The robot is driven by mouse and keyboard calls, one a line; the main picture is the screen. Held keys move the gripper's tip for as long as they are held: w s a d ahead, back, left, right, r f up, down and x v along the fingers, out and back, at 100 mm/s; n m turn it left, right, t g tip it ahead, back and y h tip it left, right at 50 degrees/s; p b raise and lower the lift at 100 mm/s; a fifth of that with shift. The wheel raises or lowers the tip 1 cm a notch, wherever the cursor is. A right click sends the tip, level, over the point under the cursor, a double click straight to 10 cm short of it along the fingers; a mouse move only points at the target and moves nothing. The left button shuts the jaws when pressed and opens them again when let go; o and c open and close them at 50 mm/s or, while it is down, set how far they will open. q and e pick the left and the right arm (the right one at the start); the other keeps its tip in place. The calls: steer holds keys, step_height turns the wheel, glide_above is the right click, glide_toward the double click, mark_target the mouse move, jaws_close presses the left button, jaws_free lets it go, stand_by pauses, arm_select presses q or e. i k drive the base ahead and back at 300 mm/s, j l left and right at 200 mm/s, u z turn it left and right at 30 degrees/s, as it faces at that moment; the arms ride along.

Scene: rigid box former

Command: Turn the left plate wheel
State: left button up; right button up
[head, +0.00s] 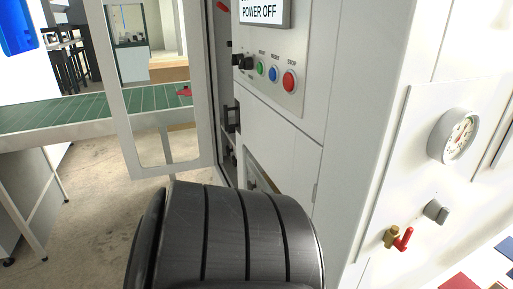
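I cannot make out a plate wheel in the head view. Neither my left nor my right gripper shows. A large black ribbed form at the bottom centre, apparently part of my own body, hides the lower front of the white machine (330,105). A dark handle or latch (232,118) sits at the edge of the machine's opening, and what lies behind and below it is mostly hidden.
A gauge (453,136) and red valve lever (404,239) are at right. A framed door (126,120) stands before a green conveyor (55,114).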

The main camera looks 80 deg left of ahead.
mark_target(229, 150)
steer(key=u, duration=2.9)
steer(key=i+z, duration=0.1)
steer(key=z, duration=0.2)
steer(key=i+j+z, duration=0.1)
steer(key=z, duration=0.25)
steer(key=i+j+z, duration=0.25)
steer(key=i+j, duration=0.15)
steer(key=j, duration=0.25)
steer(key=i+j+z, duration=0.1)
steer(key=j, duration=0.25)
steer(key=i+j+z, duration=0.25)
steer(key=i+j, duration=0.15)
steer(key=j, duration=0.35)
